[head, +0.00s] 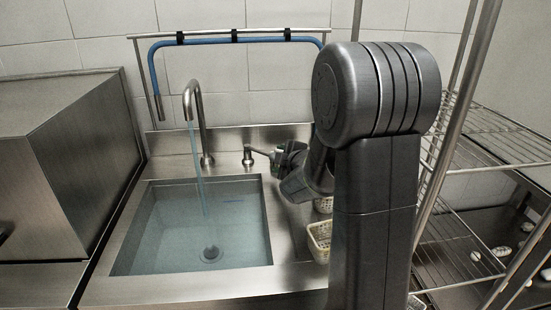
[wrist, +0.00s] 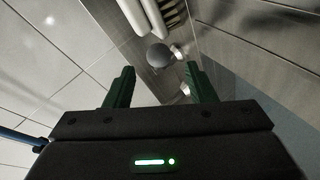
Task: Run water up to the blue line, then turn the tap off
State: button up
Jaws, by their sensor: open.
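The steel sink (head: 130,235) holds clear bluish water (head: 180,238), and the drain (head: 211,253) shows through it. A thin stream (head: 198,175) runs from the curved spout (head: 201,110) into the basin. A faint bluish mark shows on the right inner wall; I cannot tell whether it is the blue line or how the water stands to it. The tap lever (head: 258,150) sits right of the spout. My gripper (head: 280,157) is at the lever's end. In the wrist view its green fingers (wrist: 160,85) are open, with the lever's round end (wrist: 159,55) beyond and between them; contact is unclear.
A blue hose (head: 240,40) hangs on a rail behind the sink. A small perforated basket (head: 319,240) stands on the counter right of the basin, with another partly hidden by my arm. A steel box (head: 80,150) is at left and wire shelves (head: 490,135) at right.

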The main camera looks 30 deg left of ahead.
jog(key=p+v, duration=0.1)
jog(key=v, duration=0.8)
jog(key=shift+s+d+r, duration=0.2)
jog(key=shift+d, duration=0.05)
jog(key=shift+c, duration=0.2)
